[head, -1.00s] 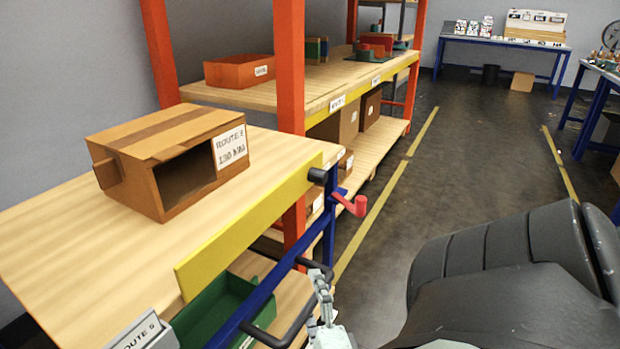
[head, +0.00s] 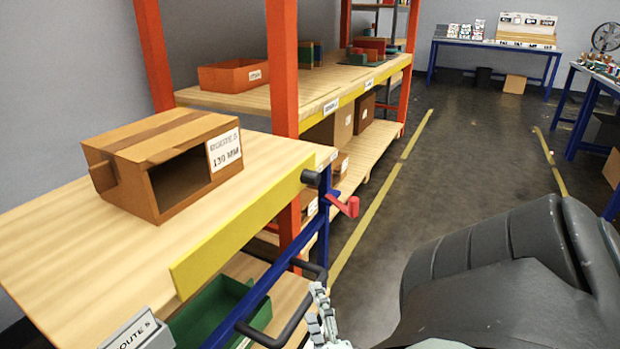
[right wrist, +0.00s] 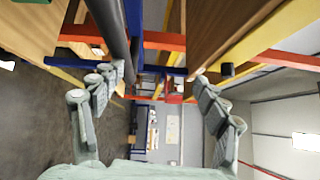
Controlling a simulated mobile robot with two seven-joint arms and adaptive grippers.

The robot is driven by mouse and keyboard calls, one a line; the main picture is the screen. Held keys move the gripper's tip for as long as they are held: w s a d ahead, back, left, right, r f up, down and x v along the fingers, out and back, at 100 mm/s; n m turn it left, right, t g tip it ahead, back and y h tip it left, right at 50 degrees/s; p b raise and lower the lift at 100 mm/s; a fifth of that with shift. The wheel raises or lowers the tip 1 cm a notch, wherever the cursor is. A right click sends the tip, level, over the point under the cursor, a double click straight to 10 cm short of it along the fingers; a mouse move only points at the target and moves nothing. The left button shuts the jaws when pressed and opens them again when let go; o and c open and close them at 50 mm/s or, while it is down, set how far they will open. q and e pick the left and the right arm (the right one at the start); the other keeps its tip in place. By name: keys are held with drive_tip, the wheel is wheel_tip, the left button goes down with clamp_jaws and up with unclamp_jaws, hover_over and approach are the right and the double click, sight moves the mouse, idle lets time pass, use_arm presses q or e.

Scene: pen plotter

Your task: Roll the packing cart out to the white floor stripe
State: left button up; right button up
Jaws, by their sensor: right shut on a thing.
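The packing cart has a pale wooden top (head: 60,225), a yellow front edge (head: 235,240), a blue frame (head: 262,290) and a red crank (head: 345,206). It stands at the left of the head view, beside the orange-posted shelving. A black bar handle (head: 298,318) sticks out from its near side. My right gripper (head: 321,315) is at this handle and shut on it; its fingers also show in the right wrist view (right wrist: 160,80). My left gripper is out of view. No clearly white stripe shows; the floor lines (head: 372,210) look yellowish.
An open cardboard box (head: 150,150) sits on the cart top, with a green bin (head: 215,310) below. The shelving (head: 284,70) stands close behind the cart. The dark floor aisle (head: 460,150) at right is clear; a blue-legged table (head: 500,46) stands at its far end.

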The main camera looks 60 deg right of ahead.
drive_tip(key=shift+a+r, duration=0.35)
drive_tip(key=shift+a, duration=0.05)
drive_tip(key=shift+c, duration=1.4)
drive_tip(key=v, duration=0.2)
drive_tip(key=f+v, duration=0.1)
drive_tip(key=v, duration=0.2)
drive_tip(key=shift+f+b, duration=0.1)
drive_tip(key=shift+b, duration=0.3)
drive_tip(key=shift+p, duration=0.3)
